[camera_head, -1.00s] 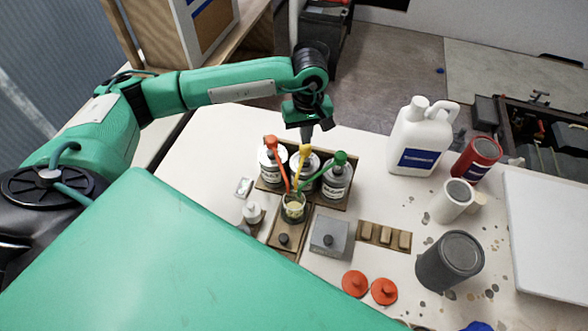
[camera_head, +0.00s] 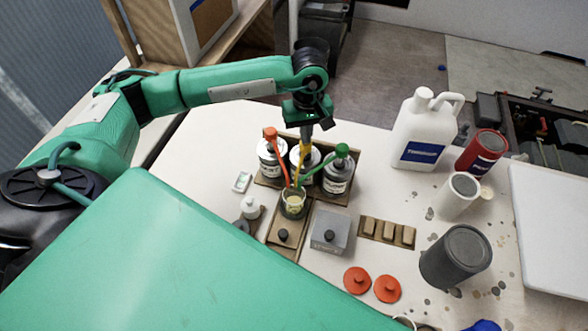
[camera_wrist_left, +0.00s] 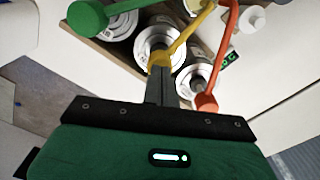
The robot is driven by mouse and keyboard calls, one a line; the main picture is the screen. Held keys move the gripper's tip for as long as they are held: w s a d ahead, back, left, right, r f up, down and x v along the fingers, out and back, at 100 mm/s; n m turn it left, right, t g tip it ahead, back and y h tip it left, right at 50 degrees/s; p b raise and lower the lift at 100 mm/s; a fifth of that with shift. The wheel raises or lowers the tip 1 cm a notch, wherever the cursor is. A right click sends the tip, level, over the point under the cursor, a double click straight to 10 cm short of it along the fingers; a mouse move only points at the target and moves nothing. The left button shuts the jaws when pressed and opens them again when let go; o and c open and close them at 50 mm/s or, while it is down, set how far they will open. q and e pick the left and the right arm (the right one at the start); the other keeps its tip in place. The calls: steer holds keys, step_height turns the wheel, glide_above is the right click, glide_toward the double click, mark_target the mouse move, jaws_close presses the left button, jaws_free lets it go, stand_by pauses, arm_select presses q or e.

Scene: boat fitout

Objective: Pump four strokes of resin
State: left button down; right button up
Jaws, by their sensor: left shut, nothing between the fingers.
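Three white cans with pumps stand in a wooden holder: an orange-red pump (camera_head: 270,133), a yellow pump (camera_head: 306,157) and a green pump (camera_head: 341,151). Their spouts lead towards a small cup (camera_head: 294,203) holding pale yellowish contents, in front of the cans. My left gripper (camera_head: 306,140) points down, shut and empty, with its tips at the yellow pump's head. In the left wrist view the shut fingertips (camera_wrist_left: 160,72) meet the yellow pump head (camera_wrist_left: 160,58), between the green and orange-red ones. My right gripper is out of view.
A grey block with a knob (camera_head: 330,232) and a small white bottle (camera_head: 250,207) stand near the cup. Two red lids (camera_head: 357,280), a dark grey can (camera_head: 456,258) and a large white jug (camera_head: 422,135) are to the right. A shelf is behind my left arm.

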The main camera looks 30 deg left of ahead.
arm_select(q)
steer(key=shift+f+b, duration=0.45)
steer(key=shift+f, duration=0.15)
steer(key=shift+r+p, duration=0.55)
steer(key=shift+r, duration=1.55)
steer(key=shift+r+p, duration=0.65)
steer(key=shift+r, duration=0.9)
steer(key=shift+f, duration=0.1)
